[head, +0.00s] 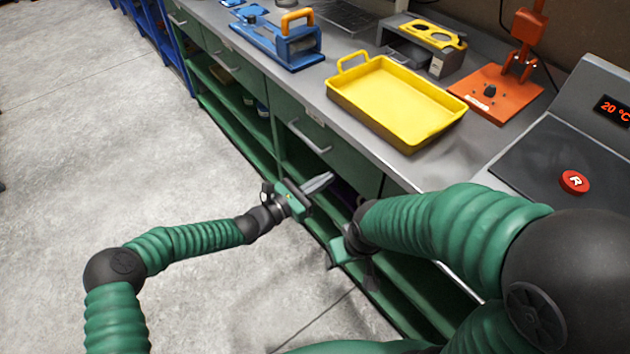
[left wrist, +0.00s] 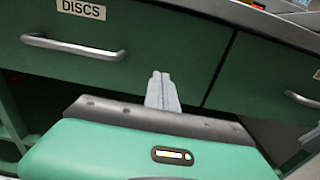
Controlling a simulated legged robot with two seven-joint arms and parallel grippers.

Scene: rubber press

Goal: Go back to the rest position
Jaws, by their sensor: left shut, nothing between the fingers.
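My left gripper (head: 318,183) is in front of the green workbench cabinet, below the worktop edge. Its fingers (left wrist: 162,92) are together and empty in the left wrist view, pointing at the cabinet front. My right arm comes in from the right in the head view. Its hand hangs low beside the bench, and its fingertips are hidden or too unclear to tell their state.
A yellow tray (head: 432,133) stands on the grey worktop (head: 312,88). A drawer labelled DISCS (left wrist: 110,40) is shut. The floor at left is clear.

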